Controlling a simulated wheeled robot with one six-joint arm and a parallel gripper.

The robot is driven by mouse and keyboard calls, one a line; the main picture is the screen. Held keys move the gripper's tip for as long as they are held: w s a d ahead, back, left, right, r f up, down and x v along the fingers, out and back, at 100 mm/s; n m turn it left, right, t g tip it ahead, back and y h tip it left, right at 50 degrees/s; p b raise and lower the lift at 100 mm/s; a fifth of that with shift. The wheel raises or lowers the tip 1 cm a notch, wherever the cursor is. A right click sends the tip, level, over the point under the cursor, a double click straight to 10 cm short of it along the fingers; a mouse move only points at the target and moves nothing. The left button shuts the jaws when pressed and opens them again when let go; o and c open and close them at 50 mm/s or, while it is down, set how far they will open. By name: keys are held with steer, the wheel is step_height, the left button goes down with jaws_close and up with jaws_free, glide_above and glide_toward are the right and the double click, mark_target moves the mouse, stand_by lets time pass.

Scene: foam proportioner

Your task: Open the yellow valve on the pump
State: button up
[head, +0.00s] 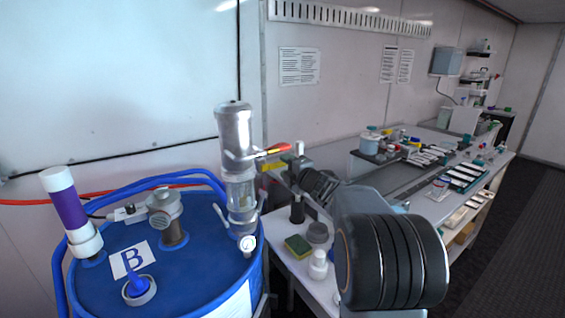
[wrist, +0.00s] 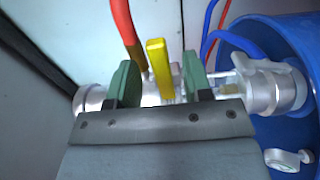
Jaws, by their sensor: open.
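The pump (head: 236,140) is a silver upright cylinder with a clear lower section on the blue drum. The yellow valve lever (wrist: 156,66) stands upright in the wrist view, in front of the pump's silver body (wrist: 265,90). My gripper (wrist: 163,83) has two green fingers, one on each side of the lever, with visible gaps. The jaws are open and not closed on it. In the head view my gripper (head: 284,160) is at the pump's right side. A small yellow part shows there, partly hidden by the fingers.
The blue drum (head: 190,270) carries hoses and fittings. A bench (head: 285,262) with a sponge and bottles lies below my arm.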

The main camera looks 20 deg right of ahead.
steer(key=shift+w+a, duration=0.25)
steer(key=shift+w, duration=1.05)
steer(key=shift+c, duration=0.3)
jaws_close()
